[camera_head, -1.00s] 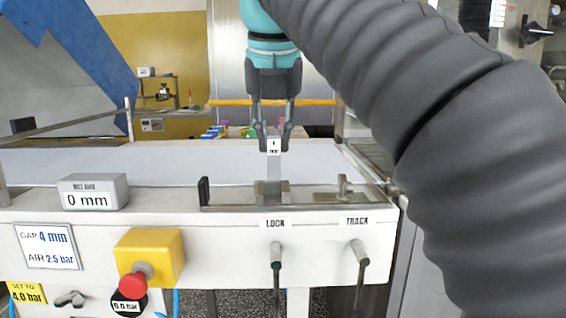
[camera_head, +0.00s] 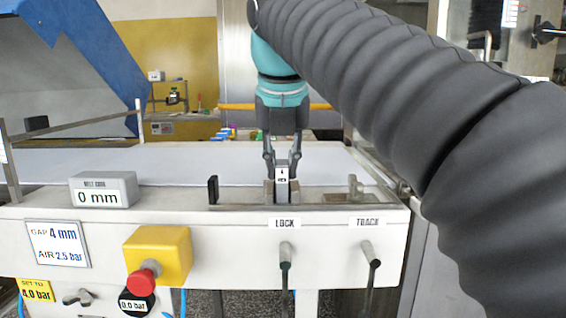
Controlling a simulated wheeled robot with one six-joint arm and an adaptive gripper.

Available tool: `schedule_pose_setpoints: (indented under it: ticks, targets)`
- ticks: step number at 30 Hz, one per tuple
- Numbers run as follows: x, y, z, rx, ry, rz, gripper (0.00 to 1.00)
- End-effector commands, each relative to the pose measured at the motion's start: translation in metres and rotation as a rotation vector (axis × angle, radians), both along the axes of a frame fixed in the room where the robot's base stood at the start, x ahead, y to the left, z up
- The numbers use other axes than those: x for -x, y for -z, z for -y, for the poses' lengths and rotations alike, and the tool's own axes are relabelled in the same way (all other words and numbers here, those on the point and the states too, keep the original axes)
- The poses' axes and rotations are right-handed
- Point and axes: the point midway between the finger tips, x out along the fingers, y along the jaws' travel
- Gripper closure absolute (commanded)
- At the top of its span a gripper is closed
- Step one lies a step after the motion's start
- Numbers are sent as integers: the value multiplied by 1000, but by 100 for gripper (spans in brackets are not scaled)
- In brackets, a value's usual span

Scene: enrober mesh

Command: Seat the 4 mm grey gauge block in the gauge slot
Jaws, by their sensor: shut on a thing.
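My gripper (camera_head: 282,170) points straight down over the front rail of the machine. It is shut on the grey gauge block (camera_head: 282,188), which stands upright with a white label facing me. The block's lower part is down at the gauge slot (camera_head: 269,194), between the small metal cheeks on the rail. I cannot tell whether its bottom touches the slot floor. The sign at the left reads GAP 4 mm (camera_head: 58,244). The belt gauge display (camera_head: 103,190) reads 0 mm.
A LOCK lever (camera_head: 286,262) and a TRACK lever (camera_head: 369,258) hang on the front panel. A black stop (camera_head: 213,189) stands left of the slot and a metal clamp (camera_head: 355,187) right of it. A red button (camera_head: 140,283) sits on a yellow box. The white belt (camera_head: 180,165) behind is clear.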

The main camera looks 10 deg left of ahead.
Motion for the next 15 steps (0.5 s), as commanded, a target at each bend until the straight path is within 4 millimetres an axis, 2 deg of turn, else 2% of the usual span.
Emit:
schedule_pose_setpoints:
  ticks: [1,3,4,15]
  targets:
    - [0,1,0,0,0,0,75]
    - [0,0,0,0,0,0,57]
    - [0,0,0,0,0,0,55]
    - [0,-5,0,0,0,0,55]
